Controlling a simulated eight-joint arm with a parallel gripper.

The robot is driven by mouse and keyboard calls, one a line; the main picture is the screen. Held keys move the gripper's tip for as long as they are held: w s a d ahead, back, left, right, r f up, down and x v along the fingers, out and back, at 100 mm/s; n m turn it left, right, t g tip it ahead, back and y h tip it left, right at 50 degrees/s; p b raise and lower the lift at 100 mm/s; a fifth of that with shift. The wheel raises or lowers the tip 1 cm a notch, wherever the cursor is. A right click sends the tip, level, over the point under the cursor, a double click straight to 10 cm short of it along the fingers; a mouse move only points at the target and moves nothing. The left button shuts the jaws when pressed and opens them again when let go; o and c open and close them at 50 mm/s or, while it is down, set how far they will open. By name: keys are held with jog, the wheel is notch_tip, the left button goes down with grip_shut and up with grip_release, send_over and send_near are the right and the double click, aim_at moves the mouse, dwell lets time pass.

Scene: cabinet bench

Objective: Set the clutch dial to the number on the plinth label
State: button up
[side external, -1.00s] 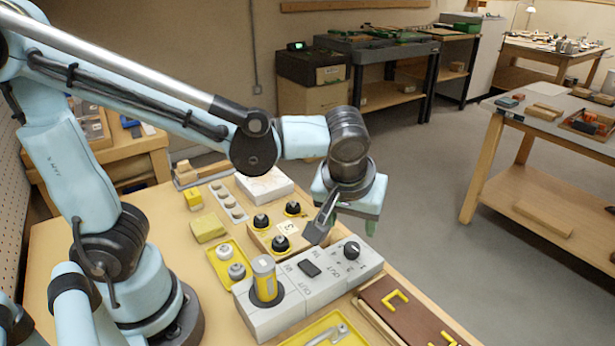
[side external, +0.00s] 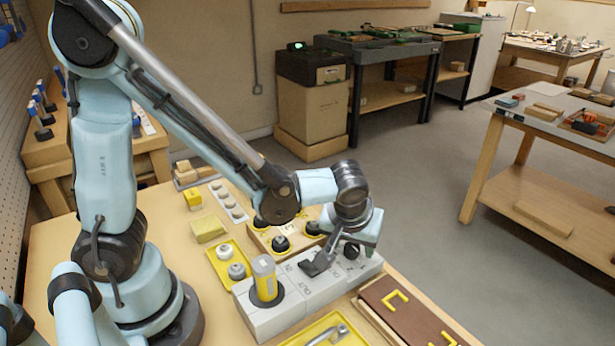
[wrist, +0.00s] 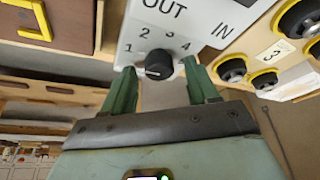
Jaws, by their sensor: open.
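The clutch dial (wrist: 158,64) is a black round knob on a light grey block, with the numbers 1, 2, 3 and 4 printed in an arc beside it. A pale mark shows on the knob, but I cannot tell which number it points to. My gripper (wrist: 159,68) is open, with one green finger on each side of the dial, and I see no clear contact. In the side external view the dial (side external: 351,250) is partly hidden by my gripper (side external: 335,256). The plinth label (wrist: 268,52) is pale and reads 3, beside black knobs with yellow rings.
The grey block (side external: 310,290) also carries OUT and IN lettering and a yellow cylinder (side external: 264,275). A brown board (side external: 410,318) with yellow handles lies at its right. A yellow tray (side external: 330,330) is in front, and the wooden plinth (side external: 258,238) stands behind.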

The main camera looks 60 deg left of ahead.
jog(key=c, duration=1)
jog(key=shift+c, duration=0.2)
jog(key=shift+m, duration=0.4)
jog(key=m+h, duration=0.1)
jog(key=m, duration=0.2)
jog(key=shift+a+m+t+h, duration=0.1)
jog(key=shift+m+t+h, duration=0.3)
jog(key=m+h, duration=0.1)
jog(key=m, duration=0.3)
jog(key=shift+m+h, duration=0.3)
jog(key=shift+h, duration=0.1)
jog(key=m, duration=0.2)
jog(key=m+g+h, duration=0.1)
jog(key=m, duration=0.1)
jog(key=shift+a+h, duration=0.15)
jog(key=shift+h, duration=0.15)
jog(key=m+g+h, duration=0.1)
jog(key=m, duration=0.3)
jog(key=shift+m, duration=0.4)
